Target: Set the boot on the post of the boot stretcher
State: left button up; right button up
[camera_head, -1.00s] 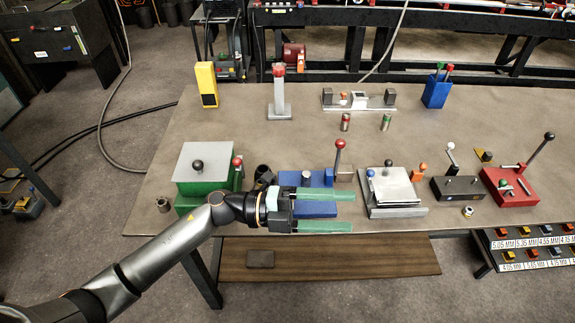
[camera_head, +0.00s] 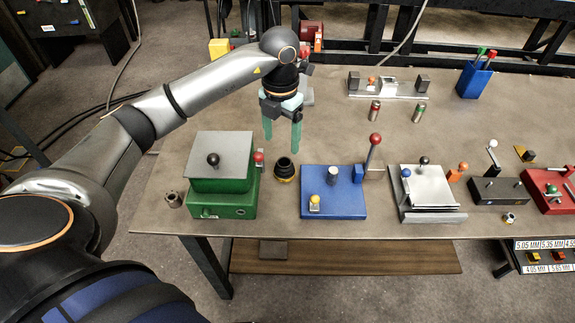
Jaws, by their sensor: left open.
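The black ribbed boot (camera_head: 285,168), with a yellowish lower rim, stands upright on the table between a green machine and a blue fixture. The blue fixture (camera_head: 332,204) appears to be the boot stretcher; it has a short post (camera_head: 332,176) with a pale top, a yellow knob and a red-knobbed lever. My left gripper (camera_head: 282,144) points down with its two green fingers apart and empty. In the picture its fingertips are just above and behind the boot, and no contact shows. My right gripper is not in view.
The green machine (camera_head: 223,204) with a grey top stands left of the boot. A plate fixture (camera_head: 427,185) stands right of the blue fixture. Two small cylinders (camera_head: 375,111) (camera_head: 420,112) and a blue bin (camera_head: 474,79) are farther back. Open table lies between.

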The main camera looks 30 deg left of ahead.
aim_at(284, 163)
pick_arm(q)
jog(key=f, duration=0.9)
jog(key=shift+w+d+f, duration=0.15)
jog(key=shift+w+f, duration=0.05)
jog(key=shift+f, duration=0.15)
jog(key=c, duration=1.1)
jog(key=shift+r, duration=0.15)
